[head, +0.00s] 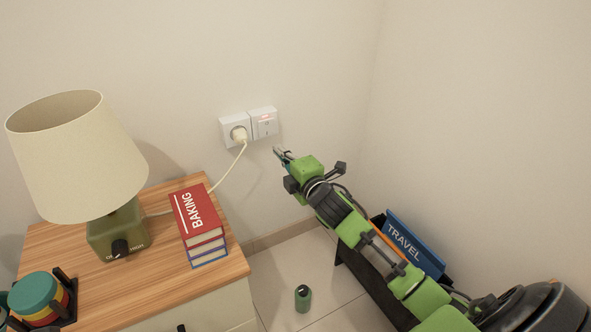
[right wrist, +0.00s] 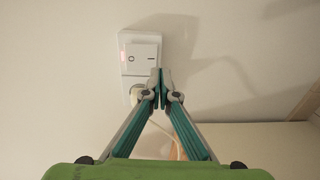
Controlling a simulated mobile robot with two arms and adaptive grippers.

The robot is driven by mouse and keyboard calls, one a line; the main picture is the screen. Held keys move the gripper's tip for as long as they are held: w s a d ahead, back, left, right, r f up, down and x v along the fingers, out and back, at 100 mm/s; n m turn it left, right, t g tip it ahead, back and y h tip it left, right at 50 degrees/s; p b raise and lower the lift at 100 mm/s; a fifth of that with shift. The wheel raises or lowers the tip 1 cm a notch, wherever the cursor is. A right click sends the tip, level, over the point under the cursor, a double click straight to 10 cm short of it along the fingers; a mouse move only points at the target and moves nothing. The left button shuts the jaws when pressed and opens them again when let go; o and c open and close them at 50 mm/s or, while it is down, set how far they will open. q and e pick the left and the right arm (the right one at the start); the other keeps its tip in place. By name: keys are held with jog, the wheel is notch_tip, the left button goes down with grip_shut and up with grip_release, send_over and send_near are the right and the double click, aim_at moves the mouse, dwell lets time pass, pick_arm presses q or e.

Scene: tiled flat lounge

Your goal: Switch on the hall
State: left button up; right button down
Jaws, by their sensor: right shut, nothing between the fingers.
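A white wall switch (head: 264,123) sits beside a white socket (head: 231,131) in a double plate on the back wall. In the right wrist view the switch (right wrist: 141,54) shows a rocker marked O and I, with a small reddish glow at its edge. Which side of the rocker is pressed in, I cannot tell. My right gripper (head: 278,151) is shut and empty, its tips just below and right of the switch in the head view. In the right wrist view its closed tips (right wrist: 160,76) overlap the plate's lower right edge; contact is unclear. My left gripper is not in view.
A cream plug (head: 240,134) fills the socket, its cord running to a lamp (head: 76,160) on a wooden cabinet (head: 150,293). Books (head: 196,218) lie on the cabinet. A blue TRAVEL book (head: 412,246) stands in a black rack below my right arm. A green cylinder (head: 302,298) stands on the floor.

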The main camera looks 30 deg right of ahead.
jog(key=s+p, duration=0.2)
jog(key=s, duration=0.5)
jog(key=shift+s+a+f, duration=0.2)
jog(key=shift+s+f, duration=0.1)
jog(key=shift+s, duration=0.05)
